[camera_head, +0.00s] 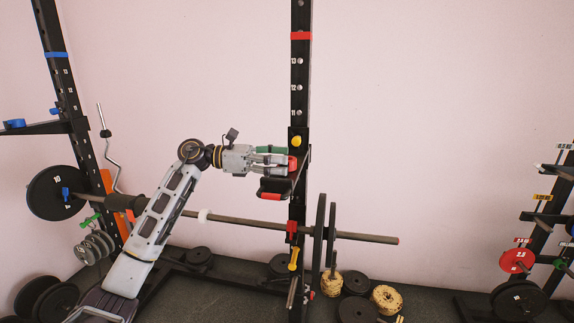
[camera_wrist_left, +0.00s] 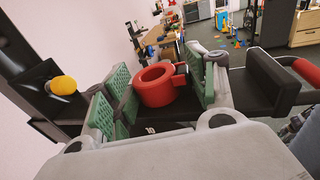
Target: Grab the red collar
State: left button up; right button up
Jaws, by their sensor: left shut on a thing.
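The red collar (camera_wrist_left: 155,90) is a short ring with an open hole and a small lever on its right side. It sits between the green pads of my left gripper in the left wrist view, and the gripper is shut on it. In the head view my left gripper (camera_head: 274,160) reaches right to the black rack upright (camera_head: 299,98). The red collar (camera_head: 292,165) shows there at its fingertips, partly hidden by them. Whether it still touches the rack arm under it is unclear. My right gripper is in neither view.
A barbell (camera_head: 350,237) with black plates lies across the rack below my left gripper. A black padded rack arm (camera_wrist_left: 265,85) lies beside the gripper. A yellow knob (camera_wrist_left: 62,86) sits on the upright. Plates lie on the floor; a plate rack (camera_head: 548,215) stands at right.

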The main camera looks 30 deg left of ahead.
pick_arm(q)
jog(key=shift+r, duration=0.1)
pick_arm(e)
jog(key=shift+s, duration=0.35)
pick_arm(q)
jog(key=shift+r, duration=1.1)
notch_tip(320, 180, up, 5)
jog(key=shift+f, duration=0.1)
notch_tip(320, 180, up, 2)
jog(key=shift+r, duration=0.4)
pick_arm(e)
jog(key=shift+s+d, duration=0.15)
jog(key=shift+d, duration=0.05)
